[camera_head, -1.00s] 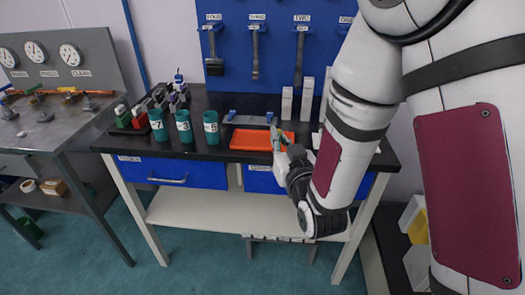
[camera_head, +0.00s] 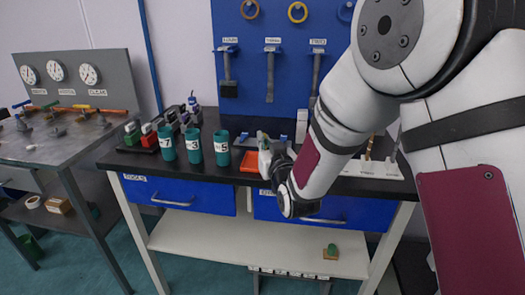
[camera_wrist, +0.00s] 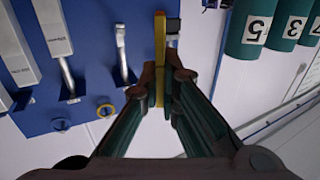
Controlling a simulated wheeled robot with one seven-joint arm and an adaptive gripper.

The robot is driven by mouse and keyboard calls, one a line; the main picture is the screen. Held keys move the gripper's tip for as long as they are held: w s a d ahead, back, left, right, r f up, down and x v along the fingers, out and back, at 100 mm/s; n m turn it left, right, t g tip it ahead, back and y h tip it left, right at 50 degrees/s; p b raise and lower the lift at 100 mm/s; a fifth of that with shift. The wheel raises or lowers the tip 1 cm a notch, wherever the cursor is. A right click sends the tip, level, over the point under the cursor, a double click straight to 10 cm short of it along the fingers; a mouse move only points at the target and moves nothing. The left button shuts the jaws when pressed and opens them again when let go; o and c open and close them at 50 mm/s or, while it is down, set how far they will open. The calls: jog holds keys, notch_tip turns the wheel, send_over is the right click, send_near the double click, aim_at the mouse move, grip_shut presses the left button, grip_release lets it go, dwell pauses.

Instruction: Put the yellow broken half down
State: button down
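In the wrist view, a narrow yellow piece (camera_wrist: 159,45), which looks like the yellow broken half, sits between the fingertips of my gripper (camera_wrist: 160,88). The fingers are close together and appear shut on it. It extends past the fingertips, away from the palm. In the head view, my gripper (camera_head: 266,152) is at the orange tray (camera_head: 247,163) on the black bench top and hides part of it. The yellow piece cannot be made out there. I cannot tell its height above the tray.
Green cups numbered 7, 3 and 5 (camera_head: 221,148) stand left of the tray. A white rack (camera_head: 374,168) stands to the right. Tools hang on the blue wall board (camera_head: 250,75).

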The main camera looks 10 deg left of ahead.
jog(key=x, duration=0.3)
jog(key=shift+f, duration=0.2)
jog(key=shift+s+d+f+b, duration=0.1)
jog(key=shift+f+b, duration=0.25)
jog(key=shift+f, duration=1.35)
jog(key=shift+f, duration=0.1)
jog(key=c, duration=1.8)
grip_release()
jog(key=v, duration=1.2)
jog(key=shift+r, duration=0.2)
